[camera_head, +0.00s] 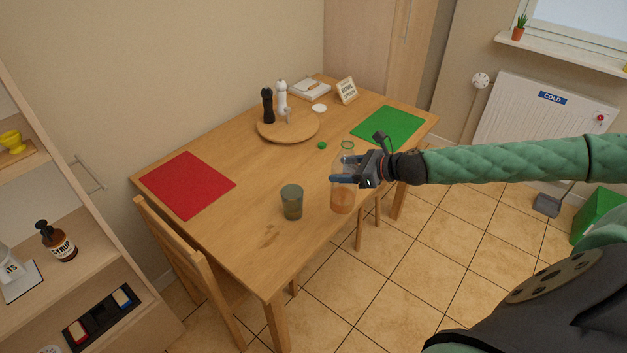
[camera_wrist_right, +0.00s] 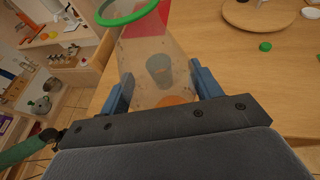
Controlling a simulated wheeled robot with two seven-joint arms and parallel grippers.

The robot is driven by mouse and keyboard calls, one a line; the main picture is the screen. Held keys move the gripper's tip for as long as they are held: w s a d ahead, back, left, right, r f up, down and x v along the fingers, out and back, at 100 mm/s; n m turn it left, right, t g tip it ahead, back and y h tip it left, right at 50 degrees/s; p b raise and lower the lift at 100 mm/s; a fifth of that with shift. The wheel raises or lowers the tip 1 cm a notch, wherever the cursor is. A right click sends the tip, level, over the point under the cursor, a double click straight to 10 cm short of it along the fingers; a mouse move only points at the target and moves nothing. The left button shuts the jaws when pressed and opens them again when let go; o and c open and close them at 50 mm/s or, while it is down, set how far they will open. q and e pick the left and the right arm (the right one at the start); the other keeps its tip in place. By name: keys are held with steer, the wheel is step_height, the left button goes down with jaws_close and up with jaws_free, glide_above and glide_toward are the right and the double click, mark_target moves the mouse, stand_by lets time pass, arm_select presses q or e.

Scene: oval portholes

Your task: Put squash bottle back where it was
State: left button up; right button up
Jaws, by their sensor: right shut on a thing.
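The squash bottle (camera_head: 342,198) is clear, with orange liquid low inside and a green ring at its open mouth. It looks about upright at the table's near right edge in the head view; I cannot tell whether its base touches the table. My right gripper (camera_head: 345,180) is shut on the bottle's body. In the right wrist view the clear bottle (camera_wrist_right: 140,55) stands between the two blue fingers (camera_wrist_right: 165,90). A small green cap (camera_head: 322,145) lies on the table, apart from the bottle.
A grey-green tumbler (camera_head: 292,202) stands left of the bottle. The wooden table (camera_head: 255,205) also holds a red mat (camera_head: 187,185), a green mat (camera_head: 387,127) and a round board (camera_head: 268,133) with two mills. A chair (camera_head: 190,260) stands at the left; a shelf (camera_head: 95,265) is beyond it.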

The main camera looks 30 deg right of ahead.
arm_select(q)
steer(key=shift+s+d, duration=0.1)
arm_select(e)
steer(key=shift+d+r, duration=0.1)
steer(key=shift+r, duration=0.05)
steer(key=shift+d+n, duration=0.1)
steer(key=shift+n, duration=0.2)
arm_select(q)
steer(key=shift+w+r, duration=0.3)
arm_select(e)
steer(key=shift+s+d+n+g+y, duration=0.1)
steer(key=shift+d+n+g+y, duration=0.15)
steer(key=shift+y, duration=0.25)
arm_select(q)
steer(key=shift+d, duration=0.2)
arm_select(e)
steer(key=shift+r+n+g, duration=0.15)
steer(key=shift+n+g, duration=0.1)
